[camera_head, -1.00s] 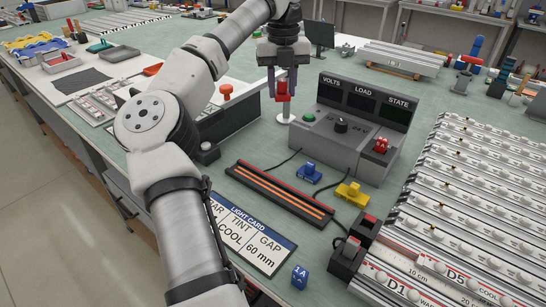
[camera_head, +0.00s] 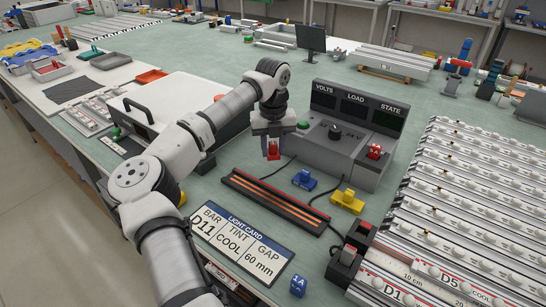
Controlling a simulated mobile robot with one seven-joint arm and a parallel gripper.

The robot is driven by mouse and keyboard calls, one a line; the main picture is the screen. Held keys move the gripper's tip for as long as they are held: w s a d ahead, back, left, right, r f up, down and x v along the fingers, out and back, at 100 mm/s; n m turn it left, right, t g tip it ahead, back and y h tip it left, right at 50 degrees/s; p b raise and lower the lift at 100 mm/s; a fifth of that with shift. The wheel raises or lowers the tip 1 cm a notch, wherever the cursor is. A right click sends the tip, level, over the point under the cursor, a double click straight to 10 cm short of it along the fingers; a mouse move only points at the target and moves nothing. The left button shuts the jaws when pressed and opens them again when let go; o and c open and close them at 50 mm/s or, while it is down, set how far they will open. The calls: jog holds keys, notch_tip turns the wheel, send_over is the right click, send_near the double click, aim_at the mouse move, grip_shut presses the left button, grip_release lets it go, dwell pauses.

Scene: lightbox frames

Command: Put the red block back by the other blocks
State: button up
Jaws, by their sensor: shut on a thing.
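My gripper (camera_head: 272,142) is shut on a small red block (camera_head: 273,153). It holds the block above the bench, left of the grey console and behind the striped rail. The fingers partly cover the block. A blue block (camera_head: 304,180) and a yellow block (camera_head: 347,201) sit on the green bench in front of the console, to the right of and nearer than my gripper. Another small red piece (camera_head: 374,152) is on the right of the console's sloped face.
The grey console (camera_head: 340,150) stands right of my gripper. A black rail with orange stripes (camera_head: 272,200), dark cables, a light card (camera_head: 240,243) and a blue 1A cube (camera_head: 298,285) lie nearer. Stacked light bars (camera_head: 470,200) fill the right. Bare bench shows around the blue block.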

aim_at(273, 152)
jog(key=shift+f+p, duration=0.45)
jog(key=shift+f, duration=1.75)
jog(key=shift+f, duration=0.1)
jog(key=o, duration=1)
notch_tip(273, 152, up, 12)
jog(key=shift+r+b, duration=0.15)
jog(key=shift+b, duration=0.9)
